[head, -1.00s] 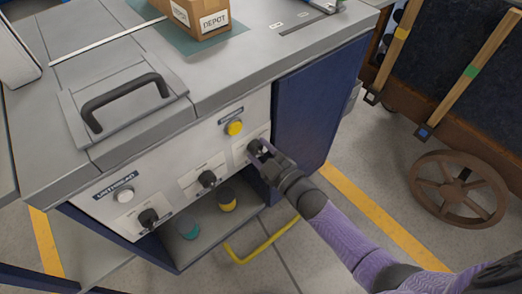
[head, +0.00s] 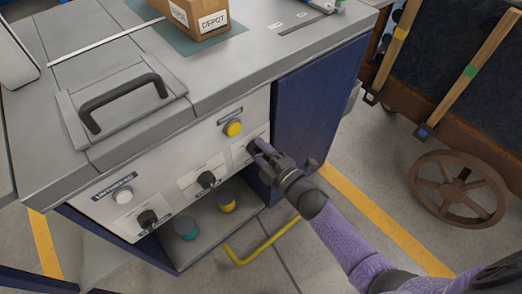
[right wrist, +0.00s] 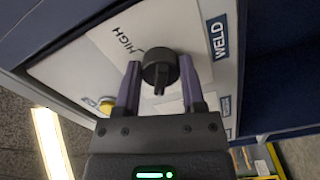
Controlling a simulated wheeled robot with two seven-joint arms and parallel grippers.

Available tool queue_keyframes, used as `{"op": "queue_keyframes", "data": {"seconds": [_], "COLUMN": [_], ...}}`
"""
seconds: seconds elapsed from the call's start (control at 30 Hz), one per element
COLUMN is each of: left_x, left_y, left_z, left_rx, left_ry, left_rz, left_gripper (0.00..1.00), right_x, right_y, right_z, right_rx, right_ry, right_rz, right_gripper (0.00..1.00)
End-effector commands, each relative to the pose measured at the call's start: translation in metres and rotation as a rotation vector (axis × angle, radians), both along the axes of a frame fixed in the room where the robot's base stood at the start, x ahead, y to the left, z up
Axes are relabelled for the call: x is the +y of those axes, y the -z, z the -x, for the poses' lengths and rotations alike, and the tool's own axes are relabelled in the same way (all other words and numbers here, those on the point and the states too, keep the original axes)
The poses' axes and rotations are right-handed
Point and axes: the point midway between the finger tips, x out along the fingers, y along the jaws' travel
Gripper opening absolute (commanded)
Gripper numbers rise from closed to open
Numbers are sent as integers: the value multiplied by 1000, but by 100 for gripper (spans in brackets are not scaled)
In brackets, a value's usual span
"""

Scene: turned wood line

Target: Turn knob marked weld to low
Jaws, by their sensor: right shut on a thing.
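The weld knob (right wrist: 158,70) is black and round with a ridged grip. In the right wrist view the plate around it reads WELD (right wrist: 217,38) on the right and HIGH (right wrist: 127,43) on the upper left. My right gripper (right wrist: 160,92) has one finger on each side of the knob and is shut on it. In the head view the right gripper (head: 258,149) reaches the right end of the cabinet's white front panel and mostly covers the knob. The knob's exact setting is hard to read, and no LOW mark is visible. My left gripper is not in view.
Two other black knobs (head: 206,180) (head: 147,219), a yellow button (head: 233,128) and a white button (head: 123,195) sit on the same panel. An open shelf (head: 200,238) below holds teal and yellow round items. A yellow rail (head: 262,243) juts out low in front.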

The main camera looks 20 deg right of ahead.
Motion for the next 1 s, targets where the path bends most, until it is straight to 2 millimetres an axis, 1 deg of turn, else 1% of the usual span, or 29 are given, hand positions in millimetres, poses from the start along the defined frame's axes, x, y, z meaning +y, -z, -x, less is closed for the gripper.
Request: {"op": "queue_keyframes", "data": {"seconds": [0.27, 0.47, 0.5, 0.57, 0.6, 0.63, 0.9, 0.97, 1.0], "left_x": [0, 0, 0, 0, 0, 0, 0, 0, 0], "left_y": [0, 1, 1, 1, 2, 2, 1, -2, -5], "left_z": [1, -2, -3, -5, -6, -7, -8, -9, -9], "left_rx": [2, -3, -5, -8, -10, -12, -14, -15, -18], "left_ry": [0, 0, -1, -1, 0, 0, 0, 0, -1], "left_rz": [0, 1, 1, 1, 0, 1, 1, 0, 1], "left_gripper": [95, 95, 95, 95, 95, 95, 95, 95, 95], "right_x": [0, 0, 0, 0, 0, 0, 0, -2, -5], "right_y": [1, 1, 1, 1, 1, 1, 0, -1, -2], "right_z": [1, 1, 1, 1, 1, 1, 1, 6, 13], "right_rx": [-1, -1, -1, -1, -2, -2, -3, -2, -2], "right_ry": [-1, -1, -1, -1, -1, -1, 0, 1, 0], "right_rz": [12, 12, 12, 11, 11, 11, 10, 10, 11], "right_gripper": [0, 0, 60, 73, 81, 87, 87, 87, 87]}}
